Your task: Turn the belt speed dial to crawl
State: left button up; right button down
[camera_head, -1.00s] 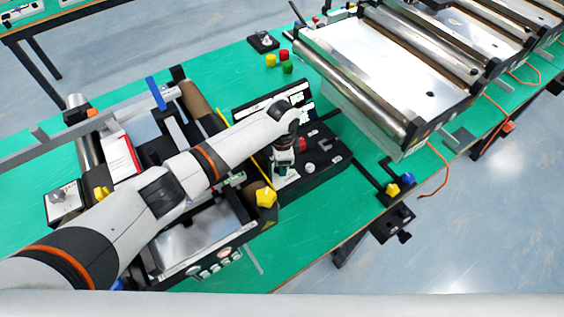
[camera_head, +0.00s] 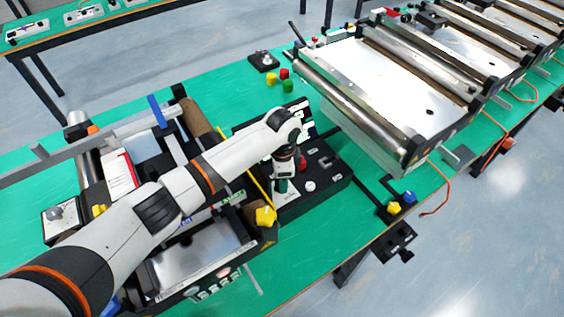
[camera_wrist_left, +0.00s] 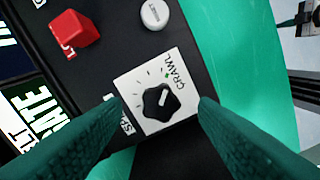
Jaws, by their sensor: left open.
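The speed dial (camera_wrist_left: 161,102) is a black lobed knob with a white pointer mark, on a white square plate. "CRAWL" is printed at the plate's upper right edge, beside a small green mark; lettering at the lower left is partly hidden. The pointer mark leans up and right, roughly toward the CRAWL side. My left gripper (camera_wrist_left: 160,112) is open, its green fingers on either side of the dial with gaps between. In the head view my left gripper (camera_head: 283,184) is over the black control box (camera_head: 322,178) and hides the dial. My right gripper is out of view.
A red button (camera_wrist_left: 73,34) and a white round knob (camera_wrist_left: 154,13) sit near the dial on the box. A yellow star knob (camera_head: 265,216) is left of the box. A large roller conveyor (camera_head: 385,85) stands behind right. Green table (camera_head: 325,235) is clear in front.

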pick_arm(q)
notch_tip(320, 180, up, 9)
jog(key=b, duration=0.2)
jog(key=shift+r, duration=0.2)
dwell(0.4)
